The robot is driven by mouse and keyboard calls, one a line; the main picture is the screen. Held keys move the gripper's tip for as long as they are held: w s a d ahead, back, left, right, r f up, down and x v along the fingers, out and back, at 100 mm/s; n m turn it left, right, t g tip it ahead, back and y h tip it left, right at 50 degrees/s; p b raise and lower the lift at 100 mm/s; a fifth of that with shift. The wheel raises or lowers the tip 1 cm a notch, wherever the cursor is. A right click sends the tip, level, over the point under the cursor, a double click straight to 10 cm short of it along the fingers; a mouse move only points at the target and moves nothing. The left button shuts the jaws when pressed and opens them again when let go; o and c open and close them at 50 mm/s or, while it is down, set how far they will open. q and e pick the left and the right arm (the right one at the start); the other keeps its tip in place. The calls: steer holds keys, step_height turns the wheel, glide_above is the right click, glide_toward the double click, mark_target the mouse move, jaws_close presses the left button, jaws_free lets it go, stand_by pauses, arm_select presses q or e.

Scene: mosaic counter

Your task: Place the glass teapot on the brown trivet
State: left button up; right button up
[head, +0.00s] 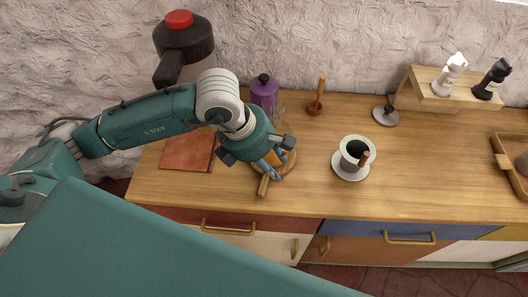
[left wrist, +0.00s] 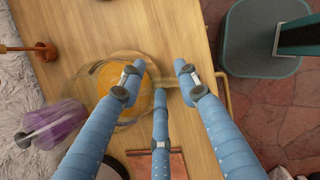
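The glass teapot, with orange liquid inside, shows in the left wrist view (left wrist: 104,74) below my fingers. In the head view my gripper mostly hides it, and its wooden handle (head: 263,186) points toward the counter's front edge. The brown trivet (head: 186,150), a flat reddish-brown square, lies bare on the counter left of the teapot; part of it shows in the left wrist view (left wrist: 170,164). My left gripper (head: 270,165) is over the teapot. Its blue fingers (left wrist: 160,85) are spread around the handle area, open; I cannot tell whether they touch it. My right gripper is out of view.
A purple canister (head: 264,92) stands close behind the teapot. A wooden-handled tool (head: 317,98) stands behind to the right. A wooden shelf (head: 430,98) holds two shakers farther right. Counter between is clear.

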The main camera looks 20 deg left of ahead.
arm_select(q)
steer(key=b+v, duration=0.1)
steer(key=v, duration=0.8)
steer(key=shift+s+r, duration=0.15)
steer(key=shift+r, duration=0.2)
steer(key=shift+a+f, duration=0.1)
steer(key=shift+a, duration=0.05)
